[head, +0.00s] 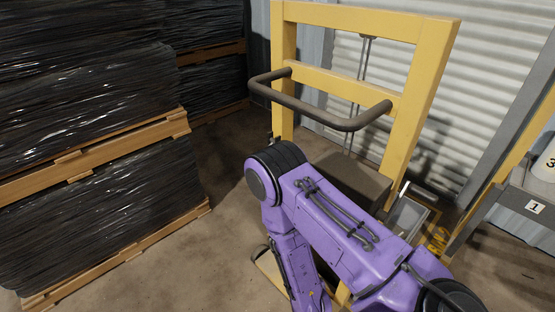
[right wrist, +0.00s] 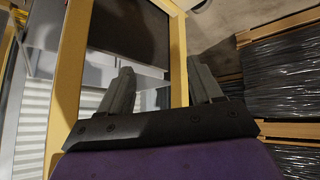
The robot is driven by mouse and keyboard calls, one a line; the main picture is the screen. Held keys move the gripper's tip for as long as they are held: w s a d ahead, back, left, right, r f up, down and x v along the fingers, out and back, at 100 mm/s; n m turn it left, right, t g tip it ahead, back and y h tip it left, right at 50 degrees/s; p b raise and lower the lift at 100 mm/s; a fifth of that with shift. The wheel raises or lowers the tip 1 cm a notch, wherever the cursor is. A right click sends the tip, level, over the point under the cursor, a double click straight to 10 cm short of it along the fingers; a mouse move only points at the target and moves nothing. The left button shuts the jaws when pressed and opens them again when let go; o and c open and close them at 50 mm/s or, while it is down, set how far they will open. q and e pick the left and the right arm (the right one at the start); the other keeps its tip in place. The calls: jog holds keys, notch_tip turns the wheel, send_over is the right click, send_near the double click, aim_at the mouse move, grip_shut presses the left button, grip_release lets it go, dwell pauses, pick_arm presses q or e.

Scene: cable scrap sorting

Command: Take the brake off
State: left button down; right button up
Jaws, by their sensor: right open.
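A yellow stacker-like frame (head: 428,95) with a dark bent push handle (head: 320,113) stands in the head view. I cannot pick out its brake for certain. A small pale lever-like piece (head: 403,190) shows beside its right post, and a thin dark loop (head: 258,252) shows low at its left. My purple right arm covers much of the frame's lower part. In the right wrist view my right gripper (right wrist: 160,67) is open and empty, its grey fingers spread before the yellow frame (right wrist: 178,55) and a dark panel (right wrist: 125,25). My left gripper is out of view.
Black-wrapped bales on wooden pallets (head: 95,165) stand at the left. A corrugated shutter (head: 460,100) is behind the frame. A grey bench edge with a "1" label (head: 535,207) is at the right. Concrete floor (head: 215,235) is clear between bales and frame.

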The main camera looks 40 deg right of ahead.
jog(key=w+d+r+m+t+h+b, duration=0.1)
jog(key=w+t+h+b, duration=0.3)
jog(key=w, duration=0.7)
jog(key=w+d+r+m+t+h+b, duration=0.15)
jog(key=w+b, duration=0.35)
jog(key=w, duration=0.7)
jog(key=w+a+r+m+g+h+b, duration=0.1)
jog(key=w+r+m+g+h+b, duration=0.3)
jog(key=r, duration=0.4)
jog(key=w+a+r+m+g+h+b, duration=0.1)
jog(key=w+r+m+h+b, duration=0.1)
jog(key=w+r+b, duration=0.35)
jog(key=w+d+r, duration=0.1)
jog(key=d, duration=0.2)
jog(key=w+d+r, duration=0.1)
jog(key=d, duration=0.2)
jog(key=w+d, duration=0.1)
jog(key=d, duration=0.2)
jog(key=shift+w+r, duration=0.3)
jog(key=shift+r, duration=0.1)
jog(key=shift+w+d+b, duration=0.1)
jog(key=shift+d+b, duration=0.2)
jog(key=shift+d, duration=0.05)
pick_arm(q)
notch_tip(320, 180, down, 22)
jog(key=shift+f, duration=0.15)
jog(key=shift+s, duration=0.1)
